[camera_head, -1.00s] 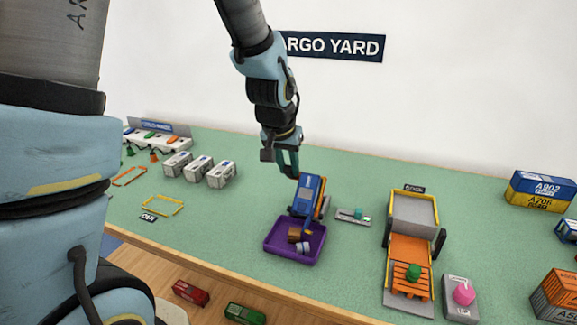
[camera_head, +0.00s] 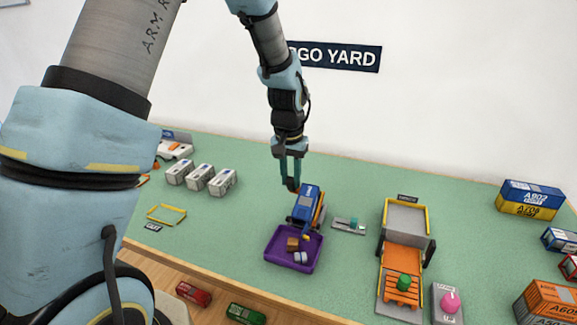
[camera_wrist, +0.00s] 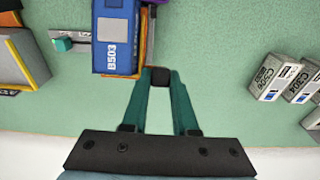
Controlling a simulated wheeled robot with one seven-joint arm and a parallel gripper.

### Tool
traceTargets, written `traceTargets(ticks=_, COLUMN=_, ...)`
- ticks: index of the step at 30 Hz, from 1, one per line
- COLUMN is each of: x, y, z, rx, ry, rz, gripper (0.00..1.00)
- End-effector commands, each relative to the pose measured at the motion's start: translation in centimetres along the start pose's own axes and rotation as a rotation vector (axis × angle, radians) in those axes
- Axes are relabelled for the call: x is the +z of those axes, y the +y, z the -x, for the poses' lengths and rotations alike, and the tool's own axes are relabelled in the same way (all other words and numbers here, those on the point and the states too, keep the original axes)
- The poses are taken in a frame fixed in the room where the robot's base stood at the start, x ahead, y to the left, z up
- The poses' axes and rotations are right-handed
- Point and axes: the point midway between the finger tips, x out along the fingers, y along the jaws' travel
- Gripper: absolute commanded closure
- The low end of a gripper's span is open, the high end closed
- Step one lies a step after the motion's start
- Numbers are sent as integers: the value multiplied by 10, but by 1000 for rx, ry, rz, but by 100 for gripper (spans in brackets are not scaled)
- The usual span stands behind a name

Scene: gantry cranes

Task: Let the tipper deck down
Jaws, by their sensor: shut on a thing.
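The tipper deck is an orange frame (camera_head: 320,213) with a blue container (camera_head: 306,203) on it, marked B503 in the wrist view (camera_wrist: 116,38). It appears tilted down toward a purple tray (camera_head: 270,254) at its front, where a brown box (camera_head: 292,243) and small pale pieces (camera_head: 300,257) lie. My gripper (camera_head: 291,184) is at the deck's back end, behind the container. In the wrist view my gripper (camera_wrist: 160,77) has its fingers on a dark block-like piece there. How that piece joins the deck is hidden.
A grey slide with a teal knob (camera_head: 354,223) sits right of the tipper. A dock ramp with a green knob (camera_head: 404,282) and a pink knob (camera_head: 450,301) stand farther right. Grey containers (camera_head: 200,176) are at left, stacked containers (camera_head: 530,198) at far right. Green table between is clear.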

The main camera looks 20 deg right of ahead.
Motion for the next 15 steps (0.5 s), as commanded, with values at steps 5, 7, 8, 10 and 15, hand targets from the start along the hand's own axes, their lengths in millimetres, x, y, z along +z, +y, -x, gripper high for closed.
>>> traceTargets(ticks=5, x=-12, y=0, z=-8, rx=1, ry=-148, rz=0, gripper=100)
traceTargets(ticks=7, x=-15, y=0, z=-14, rx=1, ry=-201, rz=0, gripper=100)
traceTargets(ticks=8, x=-16, y=0, z=-17, rx=1, ry=-223, rz=1, gripper=100)
traceTargets(ticks=10, x=-17, y=0, z=-21, rx=0, ry=-213, rz=0, gripper=100)
traceTargets(ticks=15, x=-20, y=0, z=-31, rx=0, ry=-209, rz=0, gripper=100)
